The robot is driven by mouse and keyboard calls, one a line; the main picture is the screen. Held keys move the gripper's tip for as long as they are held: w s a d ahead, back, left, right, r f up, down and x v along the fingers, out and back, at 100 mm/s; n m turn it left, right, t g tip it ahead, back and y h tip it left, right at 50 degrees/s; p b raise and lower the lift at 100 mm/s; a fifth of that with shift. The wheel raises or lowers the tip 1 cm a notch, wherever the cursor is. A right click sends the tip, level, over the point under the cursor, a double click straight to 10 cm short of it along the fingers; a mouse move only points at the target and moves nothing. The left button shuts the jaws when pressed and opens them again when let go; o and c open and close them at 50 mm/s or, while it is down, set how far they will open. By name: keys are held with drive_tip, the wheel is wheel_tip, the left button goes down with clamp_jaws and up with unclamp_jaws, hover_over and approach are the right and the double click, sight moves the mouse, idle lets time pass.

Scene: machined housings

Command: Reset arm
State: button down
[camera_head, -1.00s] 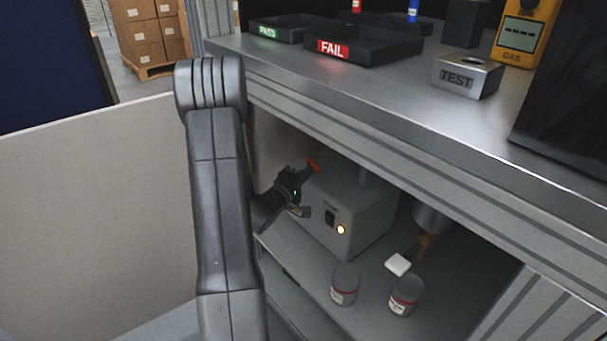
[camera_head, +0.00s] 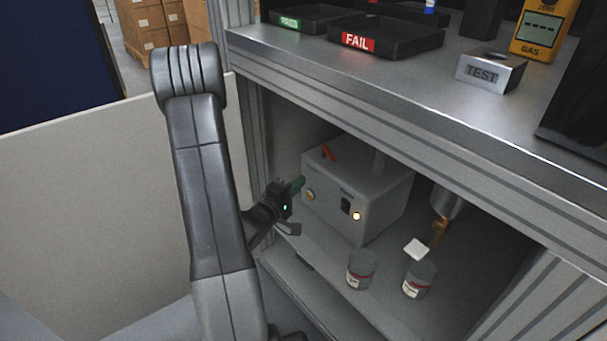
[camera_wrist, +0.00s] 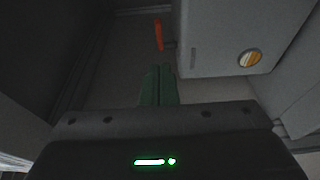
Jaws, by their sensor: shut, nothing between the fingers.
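My gripper (camera_head: 299,184) is at the opening of the lower shelf, just left of a grey box (camera_head: 362,196) with a lit round lamp and a dark switch. In the wrist view its green fingers (camera_wrist: 159,85) are together with nothing between them. An orange-red lever (camera_head: 328,153) shows at the top left of the box; it also shows in the wrist view (camera_wrist: 158,34), beyond the fingertips and apart from them. My arm rises on the left of the head view.
Two grey cans (camera_head: 361,269) (camera_head: 419,279) and a white block (camera_head: 417,249) stand in front of the box. The bench top (camera_head: 420,88) above holds a FAIL tray (camera_head: 392,40), a TEST block (camera_head: 490,70) and a yellow gas meter (camera_head: 541,30). A pale partition (camera_head: 90,190) is on the left.

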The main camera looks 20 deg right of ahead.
drive_tip(key=shift+s+a, duration=0.25)
drive_tip(key=shift+w+d, duration=0.1)
